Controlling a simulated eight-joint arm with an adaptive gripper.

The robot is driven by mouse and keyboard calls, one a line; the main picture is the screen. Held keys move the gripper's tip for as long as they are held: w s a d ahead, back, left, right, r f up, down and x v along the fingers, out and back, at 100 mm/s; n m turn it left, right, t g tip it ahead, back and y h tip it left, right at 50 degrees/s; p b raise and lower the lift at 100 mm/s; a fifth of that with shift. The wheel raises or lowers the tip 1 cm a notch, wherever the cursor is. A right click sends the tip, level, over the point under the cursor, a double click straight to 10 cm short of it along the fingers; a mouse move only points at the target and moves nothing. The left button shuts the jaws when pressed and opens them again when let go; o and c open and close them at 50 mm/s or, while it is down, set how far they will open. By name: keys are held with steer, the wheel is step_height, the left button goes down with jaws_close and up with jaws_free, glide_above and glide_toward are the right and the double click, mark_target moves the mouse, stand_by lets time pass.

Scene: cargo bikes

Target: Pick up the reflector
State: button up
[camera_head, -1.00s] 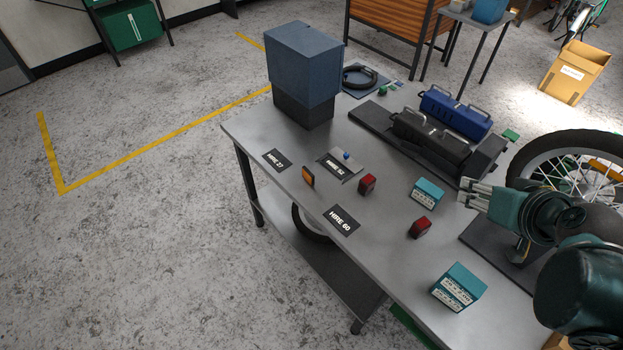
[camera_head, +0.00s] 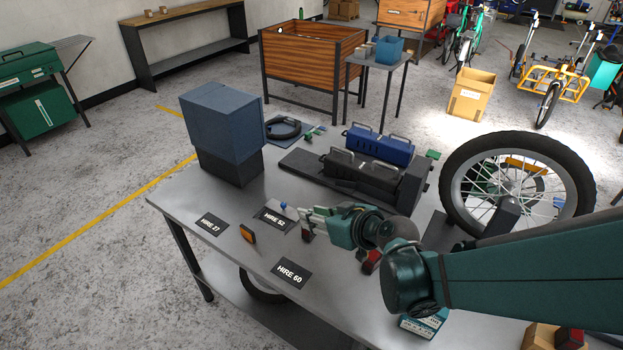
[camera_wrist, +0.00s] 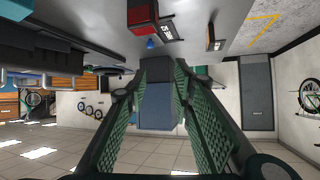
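A small orange reflector (camera_head: 248,234) with a dark edge stands on the grey table, left of the HIRE 60 label (camera_head: 291,273). It also shows in the wrist view (camera_wrist: 211,36), at the upper right. A red block (camera_head: 307,236), possibly a light or another reflector, stands below my fingertips; it shows in the wrist view (camera_wrist: 142,14) at the top. A second red block (camera_head: 371,262) is partly hidden by my arm. My gripper (camera_head: 306,214) is open and empty above the table, to the right of the orange reflector. Its fingers (camera_wrist: 163,70) show a gap between them.
A tall blue-grey box (camera_head: 222,125) stands at the back left. Dark and blue cases (camera_head: 378,145) lie behind, with a wheel (camera_head: 460,190) at right. The table's front left is mostly clear.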

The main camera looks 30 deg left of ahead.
mark_target(253, 234)
steer(key=s+a+f+n+b, duration=0.1)
steer(key=s+a+f, duration=0.2)
steer(key=a, duration=0.1)
steer(key=s+a+f+n+g+y, duration=0.1)
steer(key=s+a+f, duration=0.1)
steer(key=a+f, duration=0.1)
steer(key=s+a+f+n+g+y+b, duration=0.1)
steer(key=s+a+f, duration=0.2)
steer(key=a, duration=0.2)
steer(key=shift+s+a+f+b, duration=0.15)
steer(key=shift+s+a+b, duration=0.2)
steer(key=shift+x, duration=1.3)
steer(key=shift+b+x, duration=0.95)
steer(key=shift+x, duration=1.65)
steer(key=shift+s, duration=0.1)
jaws_close()
